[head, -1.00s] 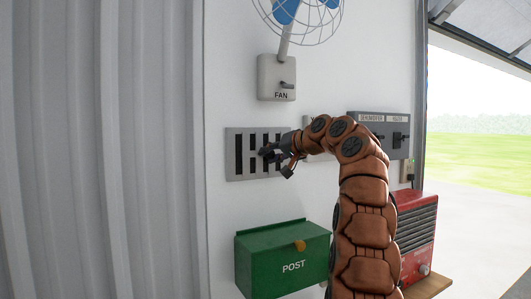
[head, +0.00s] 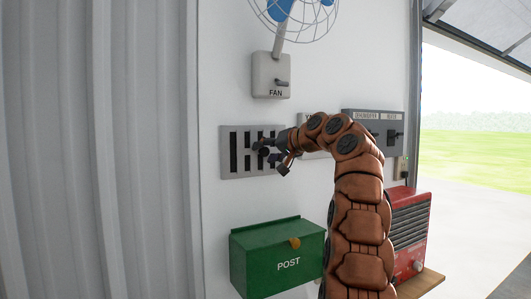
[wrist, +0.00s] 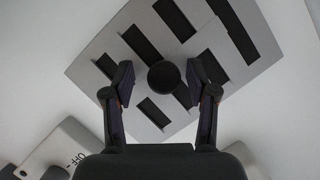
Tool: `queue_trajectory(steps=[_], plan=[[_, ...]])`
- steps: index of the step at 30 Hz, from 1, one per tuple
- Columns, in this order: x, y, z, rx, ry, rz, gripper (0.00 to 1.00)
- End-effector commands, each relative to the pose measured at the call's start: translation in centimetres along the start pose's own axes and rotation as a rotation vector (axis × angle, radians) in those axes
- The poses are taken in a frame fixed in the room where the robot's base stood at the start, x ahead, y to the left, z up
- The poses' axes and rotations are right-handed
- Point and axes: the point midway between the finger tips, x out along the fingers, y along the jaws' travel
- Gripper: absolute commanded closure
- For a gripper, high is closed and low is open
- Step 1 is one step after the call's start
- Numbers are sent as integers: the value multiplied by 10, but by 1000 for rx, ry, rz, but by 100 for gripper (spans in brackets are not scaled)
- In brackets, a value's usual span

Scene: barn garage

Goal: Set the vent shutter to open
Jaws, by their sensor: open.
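The vent shutter (head: 227,171) is a grey rectangular plate with dark vertical slots on the white wall. It also shows in the wrist view (wrist: 214,40), tilted, with a round dark knob (wrist: 164,77) on it. Several slots show dark. My gripper (head: 266,154) is in front of the vent's right half. In the wrist view my gripper (wrist: 164,84) is open, with one finger on each side of the knob. I cannot tell whether the fingers touch it. My arm hides the vent's right edge in the head view.
A fan switch box (head: 271,76) is above the vent, and a green POST box (head: 278,258) is below. A grey switch panel (head: 400,125) is to the right, above a red machine (head: 410,230). A plate marked OFF (wrist: 58,148) shows at the lower left in the wrist view.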

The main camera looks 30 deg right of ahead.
Motion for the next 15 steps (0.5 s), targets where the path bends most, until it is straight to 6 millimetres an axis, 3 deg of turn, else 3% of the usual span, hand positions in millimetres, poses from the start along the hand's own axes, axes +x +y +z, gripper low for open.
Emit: queue_trajectory(steps=[8, 15], plan=[[-23, -3, 0, 0, 2, -2, 43], [-63, -3, 0, -1, 3, -4, 43]])
